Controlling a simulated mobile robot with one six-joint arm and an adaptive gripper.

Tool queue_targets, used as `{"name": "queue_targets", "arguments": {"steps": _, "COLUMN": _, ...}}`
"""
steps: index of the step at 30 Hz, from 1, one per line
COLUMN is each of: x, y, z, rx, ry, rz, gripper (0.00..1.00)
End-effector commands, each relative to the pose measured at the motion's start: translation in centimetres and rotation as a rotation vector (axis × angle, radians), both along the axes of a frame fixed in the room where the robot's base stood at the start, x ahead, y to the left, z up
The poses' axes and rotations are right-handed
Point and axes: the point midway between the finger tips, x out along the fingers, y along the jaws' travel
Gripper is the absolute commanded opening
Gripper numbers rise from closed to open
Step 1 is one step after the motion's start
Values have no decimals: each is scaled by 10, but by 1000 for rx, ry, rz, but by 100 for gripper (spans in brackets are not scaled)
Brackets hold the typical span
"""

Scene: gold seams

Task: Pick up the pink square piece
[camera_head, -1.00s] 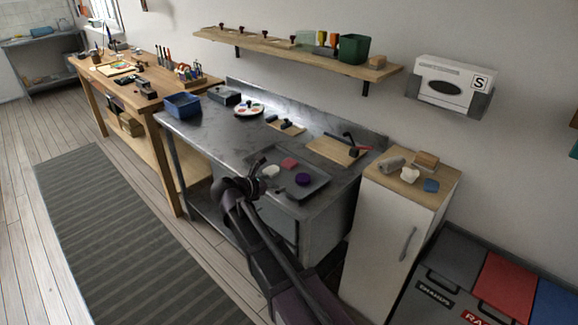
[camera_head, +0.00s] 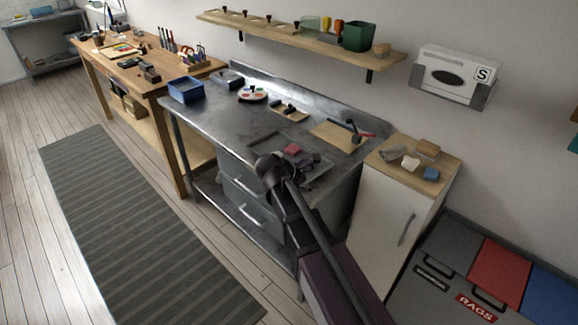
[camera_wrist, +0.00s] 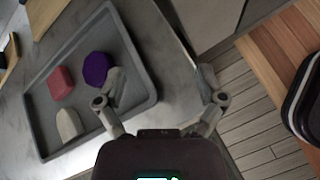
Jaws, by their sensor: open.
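The pink square piece (camera_head: 292,149) lies on a grey tray on the metal bench. In the wrist view the pink piece (camera_wrist: 61,82) lies near the tray's left side, beside a purple round piece (camera_wrist: 96,69) and above a white piece (camera_wrist: 68,124). The tray (camera_wrist: 150,97) has a low rim. My gripper (camera_wrist: 163,85) is open and empty; its left finger overlaps the tray's right part near the purple piece, and its right finger is beyond the tray. In the head view my arm hides the white piece and part of the tray.
A wooden board (camera_head: 335,137) with tools lies behind the tray. A white cabinet (camera_head: 372,215) with small blocks on top stands to the right. A blue bin (camera_head: 186,92) and a palette (camera_head: 253,93) sit farther left. The bench middle (camera_head: 225,122) is clear.

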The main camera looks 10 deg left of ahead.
Motion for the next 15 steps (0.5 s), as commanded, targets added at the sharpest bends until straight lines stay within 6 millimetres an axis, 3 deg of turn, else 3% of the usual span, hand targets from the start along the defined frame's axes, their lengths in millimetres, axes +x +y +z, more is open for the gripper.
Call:
{"name": "queue_targets", "arguments": {"steps": 1, "x": -10, "y": -22, "z": 8, "rx": 70, "ry": -12, "rz": -80, "gripper": 89}}
{"name": "queue_targets", "arguments": {"steps": 6, "x": -35, "y": -72, "z": 8, "rx": 309, "ry": -60, "rz": -362, "gripper": 89}}
{"name": "queue_targets", "arguments": {"steps": 15, "x": -89, "y": -139, "z": 20, "rx": 669, "ry": -146, "rz": -909, "gripper": 89}}
